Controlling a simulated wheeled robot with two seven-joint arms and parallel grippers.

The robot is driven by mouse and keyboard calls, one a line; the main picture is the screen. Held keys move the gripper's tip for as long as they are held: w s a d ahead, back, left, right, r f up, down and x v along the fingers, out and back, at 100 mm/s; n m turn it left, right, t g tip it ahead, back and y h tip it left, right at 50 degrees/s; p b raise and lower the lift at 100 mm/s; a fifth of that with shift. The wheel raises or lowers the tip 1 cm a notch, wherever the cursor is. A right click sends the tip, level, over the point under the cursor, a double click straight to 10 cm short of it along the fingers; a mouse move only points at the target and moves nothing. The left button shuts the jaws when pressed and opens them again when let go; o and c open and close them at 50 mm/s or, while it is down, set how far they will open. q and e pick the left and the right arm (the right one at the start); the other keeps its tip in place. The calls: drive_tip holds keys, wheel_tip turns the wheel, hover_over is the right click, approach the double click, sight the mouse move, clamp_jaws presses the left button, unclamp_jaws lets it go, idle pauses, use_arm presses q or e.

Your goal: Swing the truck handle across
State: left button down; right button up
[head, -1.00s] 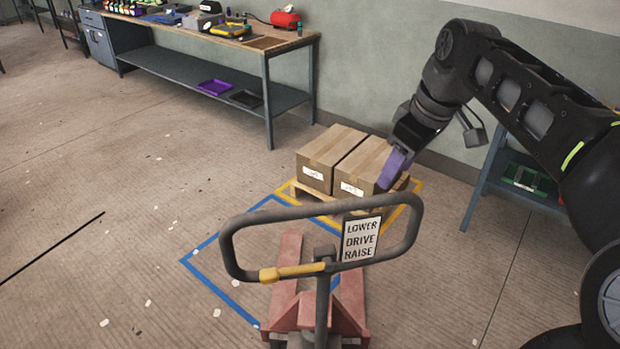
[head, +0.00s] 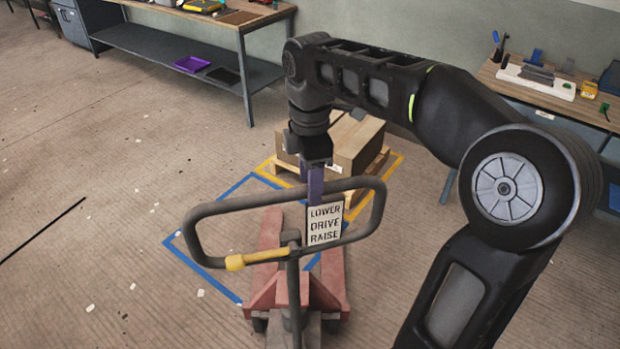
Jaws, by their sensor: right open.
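The truck handle (head: 205,209) is a dark grey loop on a post, with a yellow lever (head: 257,258) at its lower left and a sign reading LOWER, DRIVE, RAISE at its right. The red pallet truck (head: 273,290) stands below it. My right gripper (head: 315,190) points down, its purple fingers at the top bar of the loop, just above the sign. They overlap the bar in the head view; I cannot tell whether they touch it. It is open. My left gripper is out of view.
Cardboard boxes (head: 358,147) sit on a wooden pallet (head: 352,198) inside a yellow floor outline, behind the handle. A blue outline (head: 190,258) surrounds the forks. Workbenches stand at the back left (head: 190,60) and right (head: 495,75).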

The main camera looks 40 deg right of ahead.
drive_tip(key=shift+f, duration=0.1)
wheel_tip(320, 180, down, 3)
drive_tip(key=shift+r+b, duration=0.2)
drive_tip(key=shift+b, duration=0.9)
drive_tip(key=shift+f, duration=0.3)
wheel_tip(320, 180, down, 4)
drive_tip(key=shift+f+p, duration=0.2)
drive_tip(key=shift+p, duration=0.25)
clamp_jaws()
drive_tip(key=shift+d, duration=0.1)
